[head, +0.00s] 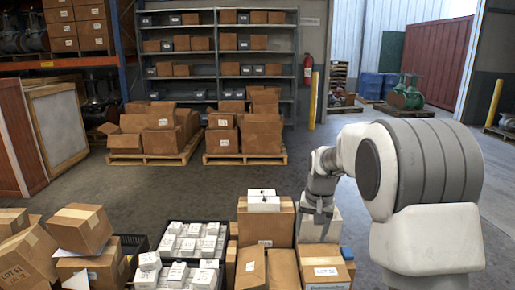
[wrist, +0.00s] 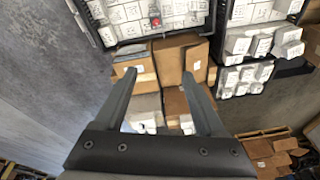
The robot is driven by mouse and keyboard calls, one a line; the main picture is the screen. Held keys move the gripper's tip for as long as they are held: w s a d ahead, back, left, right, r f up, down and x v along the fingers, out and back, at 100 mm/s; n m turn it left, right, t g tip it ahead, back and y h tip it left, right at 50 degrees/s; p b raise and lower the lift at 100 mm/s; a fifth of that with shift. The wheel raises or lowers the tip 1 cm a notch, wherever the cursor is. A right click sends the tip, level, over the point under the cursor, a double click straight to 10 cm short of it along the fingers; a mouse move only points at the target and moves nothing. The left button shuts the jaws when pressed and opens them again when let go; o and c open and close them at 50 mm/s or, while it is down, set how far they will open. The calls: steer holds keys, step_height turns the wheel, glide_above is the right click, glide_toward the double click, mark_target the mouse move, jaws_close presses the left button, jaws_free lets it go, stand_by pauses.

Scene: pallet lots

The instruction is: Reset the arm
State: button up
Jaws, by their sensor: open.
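My gripper (head: 319,228) hangs at the end of my arm in the right half of the head view, in front of a pale box (head: 322,224). In the wrist view my gripper (wrist: 158,80) has its two dark fingers spread wide apart. Nothing is held between them. Brown cartons (wrist: 181,55) show beyond the fingertips, apart from them as far as I can tell. My arm reaches in from the right of the head view.
Cartons (head: 265,222) and a black crate of white boxes (head: 187,247) fill the near foreground. Two loaded pallets (head: 245,158) stand before grey shelving (head: 225,60). A yellow post (head: 313,100) and fire extinguisher (head: 308,69) stand behind. The middle floor (head: 170,190) is clear.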

steer(key=s+r+n+t, duration=0.1)
steer(key=s+r+t, duration=0.1)
steer(key=s+r, duration=1.1)
steer(key=s+f+n+t, duration=0.1)
steer(key=s+f+n, duration=0.1)
steer(key=s, duration=1.7)
step_height(320, 180, up, 22)
steer(key=p, duration=2.2)
steer(key=shift+s+a+r, duration=0.15)
steer(key=shift+a+r, duration=0.1)
